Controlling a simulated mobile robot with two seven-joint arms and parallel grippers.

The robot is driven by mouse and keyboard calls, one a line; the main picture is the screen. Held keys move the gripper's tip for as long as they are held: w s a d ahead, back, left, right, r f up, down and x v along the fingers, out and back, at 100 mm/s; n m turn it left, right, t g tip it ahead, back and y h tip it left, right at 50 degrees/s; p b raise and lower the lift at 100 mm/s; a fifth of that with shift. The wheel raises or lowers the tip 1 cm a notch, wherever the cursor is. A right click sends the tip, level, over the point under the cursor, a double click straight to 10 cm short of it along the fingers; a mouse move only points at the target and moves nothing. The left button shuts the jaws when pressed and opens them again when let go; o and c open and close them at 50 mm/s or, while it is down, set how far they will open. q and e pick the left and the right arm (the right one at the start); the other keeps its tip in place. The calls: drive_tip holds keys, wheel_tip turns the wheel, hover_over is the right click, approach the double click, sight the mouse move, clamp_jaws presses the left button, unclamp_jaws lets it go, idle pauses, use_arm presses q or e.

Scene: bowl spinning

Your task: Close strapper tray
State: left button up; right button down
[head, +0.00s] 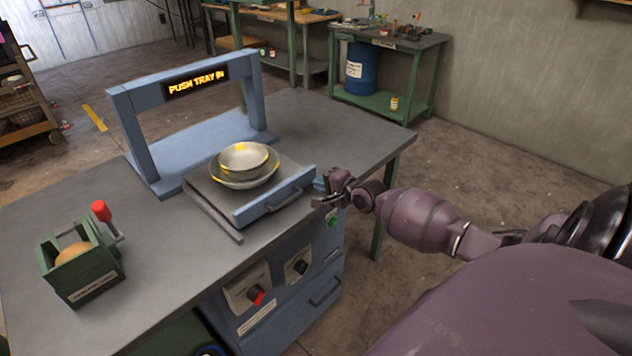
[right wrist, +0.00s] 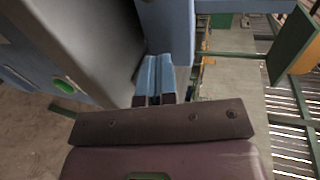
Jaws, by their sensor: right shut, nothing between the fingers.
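The strapper tray (head: 213,195) juts out toward me from the blue strapper frame (head: 152,150). Its blue front panel carries a handle (head: 284,198). Two nested bowls (head: 243,163) with yellow marks sit on the tray. The orange display (head: 195,82) on the frame appears to read "PUSH TRAY IN". My right gripper (head: 321,187) is shut and empty, just right of the tray front's right end; whether it touches is unclear. Its closed blue fingers also show in the right wrist view (right wrist: 155,78). My left gripper is out of view.
A green box (head: 85,268) with a red-knobbed lever stands on the grey table (head: 110,312) at left. Below the tray, a blue cabinet (head: 318,290) has knobs and a green button. A green workbench (head: 430,75) stands behind. The table's right rear is clear.

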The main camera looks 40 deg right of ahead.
drive_tip(key=shift+w, duration=0.95)
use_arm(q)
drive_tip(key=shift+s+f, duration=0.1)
